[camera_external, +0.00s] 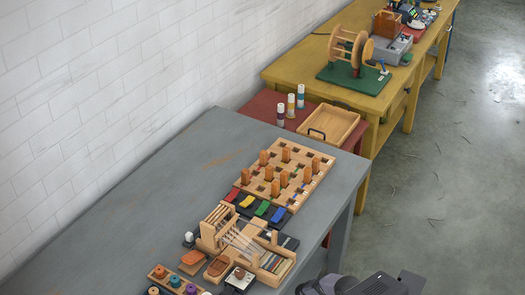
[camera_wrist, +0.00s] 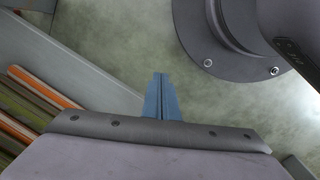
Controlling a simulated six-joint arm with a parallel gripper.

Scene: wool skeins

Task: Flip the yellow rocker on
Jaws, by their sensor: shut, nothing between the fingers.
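The yellow rocker (camera_external: 246,201) sits in a row on a dark base on the grey table, between a red rocker (camera_external: 231,195) and a green rocker (camera_external: 262,208); a blue rocker (camera_external: 278,214) is at the right end. Which way the yellow one is tilted is too small to tell. My gripper (camera_wrist: 161,77) shows in the wrist view with its blue fingers together and empty, over the floor. The yellow rocker is not in the wrist view. In the external view only dark parts of my arm show at the bottom edge, away from the rockers.
A wooden peg board (camera_external: 316,164) with upright orange pegs stands just behind the rockers. A small wooden loom (camera_external: 222,222) stands in front of them. The grey table (camera_external: 165,170) is clear to the left. Striped slats (camera_wrist: 35,105) show at the wrist view's left.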

